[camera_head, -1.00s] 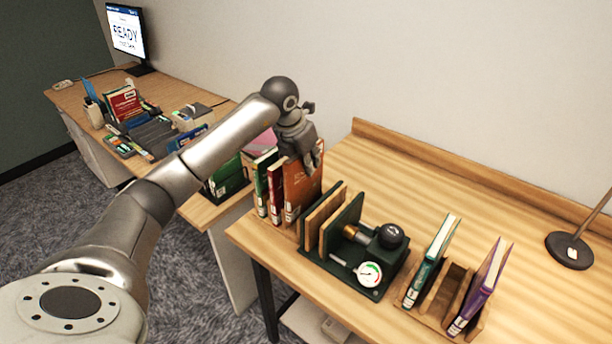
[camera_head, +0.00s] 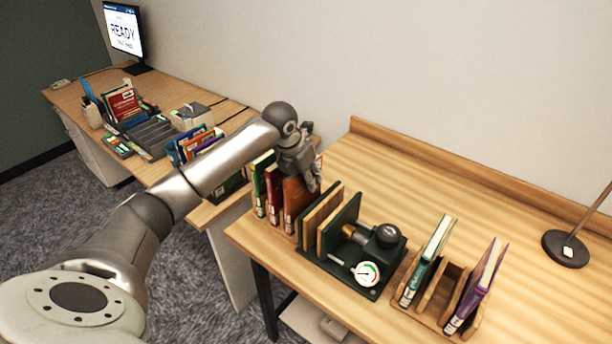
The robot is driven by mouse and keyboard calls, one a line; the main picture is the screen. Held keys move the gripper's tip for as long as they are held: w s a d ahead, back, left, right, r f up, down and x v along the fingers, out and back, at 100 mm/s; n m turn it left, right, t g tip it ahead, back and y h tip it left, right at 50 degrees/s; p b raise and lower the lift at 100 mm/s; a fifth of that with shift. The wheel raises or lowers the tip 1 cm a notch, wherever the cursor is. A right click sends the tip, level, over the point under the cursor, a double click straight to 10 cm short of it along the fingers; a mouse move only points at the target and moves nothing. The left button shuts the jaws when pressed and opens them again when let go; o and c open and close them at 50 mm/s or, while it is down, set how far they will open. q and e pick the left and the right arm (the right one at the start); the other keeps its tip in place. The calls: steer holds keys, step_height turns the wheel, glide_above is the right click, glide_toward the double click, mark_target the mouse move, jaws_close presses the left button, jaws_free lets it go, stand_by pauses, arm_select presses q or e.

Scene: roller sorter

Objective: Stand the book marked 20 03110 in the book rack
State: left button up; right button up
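Upright books stand in a row at the left end of the near table: a green one (camera_head: 261,184), a red one (camera_head: 274,192) and an orange-brown one (camera_head: 296,200). Their spine labels are too small to read, so I cannot tell which is marked 20 03110. My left gripper (camera_head: 309,180) is at the top of the orange-brown book, partly covering it; whether its fingers close on the book is unclear. A wooden book rack (camera_head: 428,297) at the right holds a teal book and a purple book, with an empty space between them. My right gripper is not in view.
A dark green press-like device (camera_head: 373,250) with a gauge and upright plates stands between the book row and the rack. A lamp base (camera_head: 566,248) is at the far right. The table's back is clear. Another desk with books and a monitor (camera_head: 124,32) lies left.

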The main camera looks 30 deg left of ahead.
arm_select(q)
steer(key=b+v, duration=0.2)
steer(key=v, duration=1)
steer(key=shift+w+r+b, duration=0.1)
steer(key=shift+r+b, duration=0.05)
steer(key=shift+b, duration=0.15)
